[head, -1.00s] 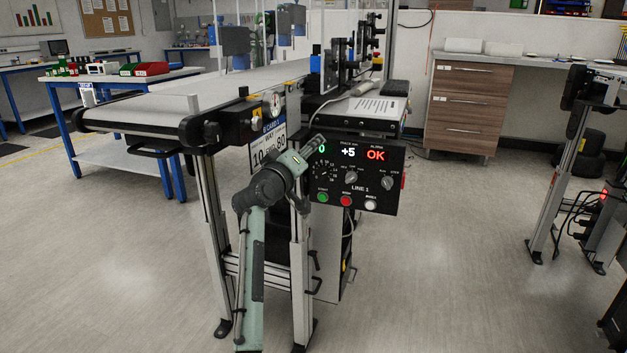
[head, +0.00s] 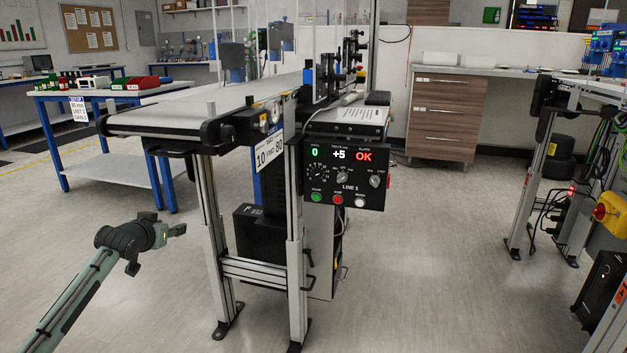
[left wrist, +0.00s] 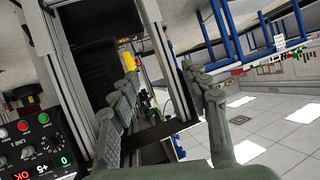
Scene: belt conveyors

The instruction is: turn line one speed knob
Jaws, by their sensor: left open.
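The black LINE 1 control panel (head: 343,190) hangs at the right front of the conveyor and reads 0, +5 and OK. The speed knob (head: 317,174) with its dial marks sits at the panel's left, above the green button (head: 316,197). My left gripper (head: 172,230) is open and empty, left of the conveyor legs and well apart from the panel. In the left wrist view the open fingers (left wrist: 158,66) have the conveyor frame behind them. The panel (left wrist: 32,135) shows there at the lower left, outside the fingers. My right gripper is not seen.
The conveyor's metal legs (head: 296,270) and crossbar (head: 255,272) stand between my left gripper and the area under the panel. A blue-framed table (head: 105,145) is at the back left. Floor (head: 430,270) is clear at the right.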

